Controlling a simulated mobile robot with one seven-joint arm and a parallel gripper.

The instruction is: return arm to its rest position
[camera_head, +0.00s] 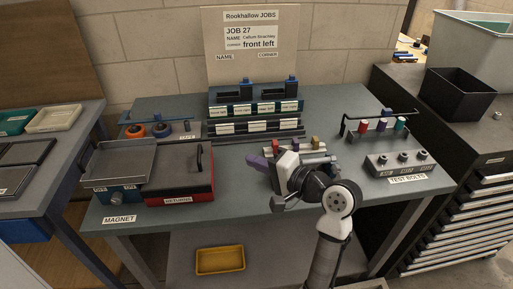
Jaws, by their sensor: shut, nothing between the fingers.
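My arm rises from the bottom of the picture, right of the middle, and bends at a round grey joint. The fingers are small and partly hidden in this view. Behind the wrist stands a light rack (309,156) with coloured pieces, purple, yellow and red. My wrist hides part of it.
A red box labelled RETURNS (178,198) and a grey tray (118,161) stand on the left of the bench. A TEST BOLTS block (397,163) is on the right. A job board (252,60) stands behind. A yellow bin (220,260) is on the lower shelf.

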